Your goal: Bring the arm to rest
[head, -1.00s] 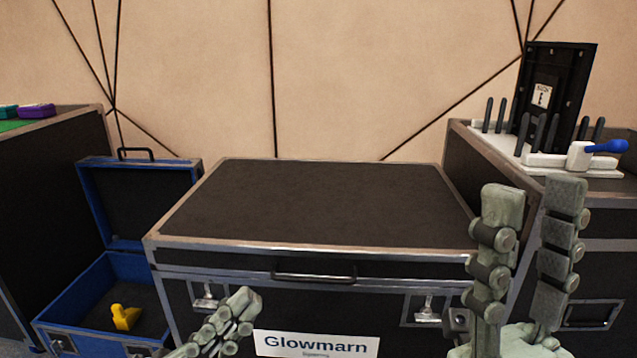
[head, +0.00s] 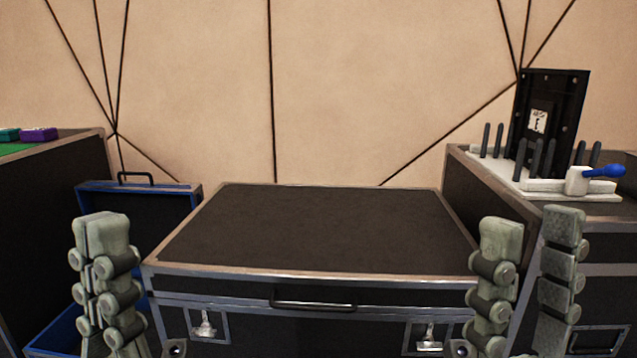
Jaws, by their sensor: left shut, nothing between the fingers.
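My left gripper (head: 103,222) is at the lower left of the head view, upright with its fingers together, shut and empty. It stands in front of the blue case, left of the black flight case (head: 320,228). My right gripper (head: 533,228) is at the lower right, upright, with its two fingers clearly apart and nothing between them. It is in front of the right end of the black case. The lower parts of both grippers are cut off by the bottom edge.
The black case top is bare. The open blue case (head: 160,190) is partly hidden behind my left gripper. On the right case, a white rack (head: 500,172) holds a black panel (head: 551,120) beside a blue-handled tool (head: 604,171). Purple (head: 39,134) and teal blocks sit at far left.

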